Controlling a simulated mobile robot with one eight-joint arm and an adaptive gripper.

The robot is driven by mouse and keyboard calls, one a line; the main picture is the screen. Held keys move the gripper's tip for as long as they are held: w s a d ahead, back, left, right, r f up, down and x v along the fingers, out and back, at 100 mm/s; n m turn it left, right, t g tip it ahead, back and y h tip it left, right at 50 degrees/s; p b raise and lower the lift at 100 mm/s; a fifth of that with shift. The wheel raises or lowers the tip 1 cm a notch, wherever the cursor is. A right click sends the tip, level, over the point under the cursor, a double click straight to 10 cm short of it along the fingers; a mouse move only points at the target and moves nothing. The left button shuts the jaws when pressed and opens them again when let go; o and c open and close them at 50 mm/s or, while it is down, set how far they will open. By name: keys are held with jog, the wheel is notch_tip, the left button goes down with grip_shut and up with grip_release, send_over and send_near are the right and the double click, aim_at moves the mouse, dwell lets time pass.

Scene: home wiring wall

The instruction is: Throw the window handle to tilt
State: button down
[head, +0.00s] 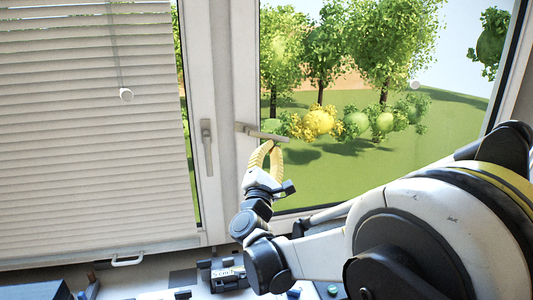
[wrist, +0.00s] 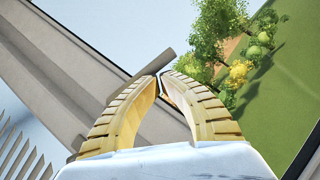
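A grey window handle (head: 262,133) on the right-hand window frame lies nearly horizontal, its free end pointing right. It also shows in the wrist view (wrist: 142,76) as a slanted bar just beyond my fingertips. My gripper (head: 274,146) has yellow ribbed fingers and is just below the handle's free end. In the wrist view its two fingertips (wrist: 160,76) meet, with no clear gap. The handle does not appear between the fingers; whether the tips touch it, I cannot tell.
A second handle (head: 207,150) hangs vertical on the left window frame, beside lowered blinds (head: 90,130). Several items, including a dark device (head: 226,276), lie on the surface below. Trees show outside through the glass.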

jog(key=shift+w+d+r, duration=0.15)
jog(key=shift+d+r, duration=0.3)
jog(key=shift+r, duration=0.15)
dwell(0.4)
jog(key=s+d+f+b, duration=0.2)
jog(key=s+f, duration=0.6)
jog(key=f, duration=0.1)
jog(key=shift+s+d+f, duration=0.2)
jog(key=shift+s, duration=0.15)
